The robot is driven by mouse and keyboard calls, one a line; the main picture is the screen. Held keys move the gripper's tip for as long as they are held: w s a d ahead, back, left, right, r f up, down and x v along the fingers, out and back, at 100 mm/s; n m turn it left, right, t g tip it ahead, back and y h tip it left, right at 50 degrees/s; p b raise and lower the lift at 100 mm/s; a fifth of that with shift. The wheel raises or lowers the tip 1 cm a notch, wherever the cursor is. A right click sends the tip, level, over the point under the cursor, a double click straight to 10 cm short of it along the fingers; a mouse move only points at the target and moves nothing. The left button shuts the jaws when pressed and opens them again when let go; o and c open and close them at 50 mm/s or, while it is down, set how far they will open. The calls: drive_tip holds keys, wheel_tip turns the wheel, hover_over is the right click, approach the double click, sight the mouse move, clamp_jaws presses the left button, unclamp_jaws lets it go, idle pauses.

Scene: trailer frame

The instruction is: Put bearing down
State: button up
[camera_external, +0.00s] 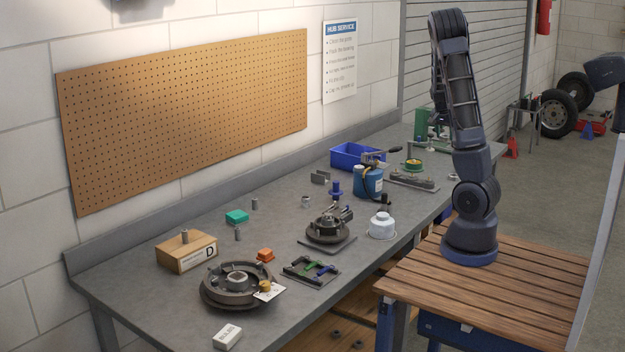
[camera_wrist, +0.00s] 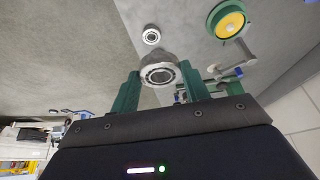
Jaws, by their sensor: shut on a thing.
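A silver ring-shaped bearing (camera_wrist: 160,74) is between the two green fingers of my gripper (camera_wrist: 160,84) in the wrist view. My gripper is shut on it, and its open face with a dark centre shows. The bearing appears held above the grey bench top (camera_wrist: 185,45); the height is hard to tell. A second, smaller-looking bearing (camera_wrist: 152,35) lies on the grey surface beyond it, apart from the held one. In the external view my arm rises from the wooden platform, and its gripper end and the held bearing cannot be made out clearly.
A green round piece with a yellow top (camera_wrist: 228,22) stands close by in the wrist view. The external view shows the bench (camera_external: 140,285) with a blue bin (camera_external: 358,156), a blue can (camera_external: 369,182), a white pot (camera_external: 382,227), a hub assembly (camera_external: 328,229) and a brake drum (camera_external: 238,287).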

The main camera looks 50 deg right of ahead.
drive_tip(key=w+a+r+n+t, duration=0.1)
drive_tip(key=w+a+n, duration=0.3)
drive_tip(key=w, duration=0.9)
drive_tip(key=w+a+n+t+y, duration=0.15)
drive_tip(key=w+a+n, duration=0.35)
drive_tip(key=w+a, duration=2.4)
drive_tip(key=n+t+y, duration=0.2)
drive_tip(key=n+y, duration=0.1)
drive_tip(key=n, duration=0.6)
hover_over(214, 233)
drive_tip(key=s, duration=0.1)
drive_tip(key=f, duration=0.1)
wheel_tip(214, 233, down, 20)
drive_tip(key=shift+s+d+f, duration=0.1)
drive_tip(key=shift+d, duration=0.05)
drive_tip(key=shift+f, duration=0.1)
